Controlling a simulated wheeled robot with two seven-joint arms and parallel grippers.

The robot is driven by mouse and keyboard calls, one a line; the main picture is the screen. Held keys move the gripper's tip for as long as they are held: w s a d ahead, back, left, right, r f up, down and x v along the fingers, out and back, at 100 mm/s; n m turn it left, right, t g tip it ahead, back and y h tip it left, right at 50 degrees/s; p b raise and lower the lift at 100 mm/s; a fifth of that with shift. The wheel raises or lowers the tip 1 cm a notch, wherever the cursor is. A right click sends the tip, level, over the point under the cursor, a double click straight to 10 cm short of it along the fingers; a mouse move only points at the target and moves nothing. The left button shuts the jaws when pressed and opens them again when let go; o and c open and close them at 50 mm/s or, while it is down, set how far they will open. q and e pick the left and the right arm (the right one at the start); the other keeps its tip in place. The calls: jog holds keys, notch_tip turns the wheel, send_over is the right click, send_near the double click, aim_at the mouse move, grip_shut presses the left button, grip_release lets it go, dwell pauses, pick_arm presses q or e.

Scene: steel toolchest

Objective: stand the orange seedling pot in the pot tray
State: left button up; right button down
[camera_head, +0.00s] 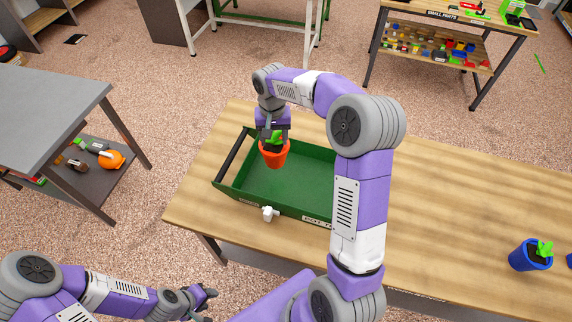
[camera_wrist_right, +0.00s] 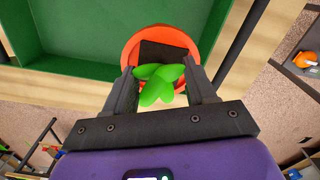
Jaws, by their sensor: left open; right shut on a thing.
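The orange seedling pot (camera_head: 274,156) has dark soil and a bright green seedling. My right gripper (camera_head: 273,135) is shut on it from above; the pot hangs upright. In the head view it overlaps the left part of the green pot tray (camera_head: 300,180). In the right wrist view the orange pot (camera_wrist_right: 207,40) covers part of the rim of the green tray (camera_wrist_right: 60,64), with the fingers beside the seedling. The gap between pot and tray floor is hard to judge. My left gripper (camera_head: 207,294) is open and empty, low at the left, away from the tray.
The tray stands on a wooden table (camera_head: 440,210) and has a dark bar (camera_head: 232,155) at its left end. A small white object (camera_head: 269,213) is at its front. A blue pot (camera_head: 530,255) with a seedling stands at the right. Table between is clear.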

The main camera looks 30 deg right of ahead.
aim_at(276, 147)
jog(key=shift+w+f, duration=0.1)
jog(key=shift+f, duration=0.1)
jog(key=f, duration=0.2)
jog(key=f+b, duration=0.1)
jog(key=shift+s+f, duration=0.35)
jog(key=shift+s, duration=0.05)
jog(key=shift+w+f+b, duration=0.1)
jog(key=shift+f+b, duration=0.3)
jog(key=shift+f, duration=2.25)
jog(key=shift+f, duration=0.2)
jog(key=shift+c, duration=1.8)
grip_release()
jog(key=shift+r, duration=0.15)
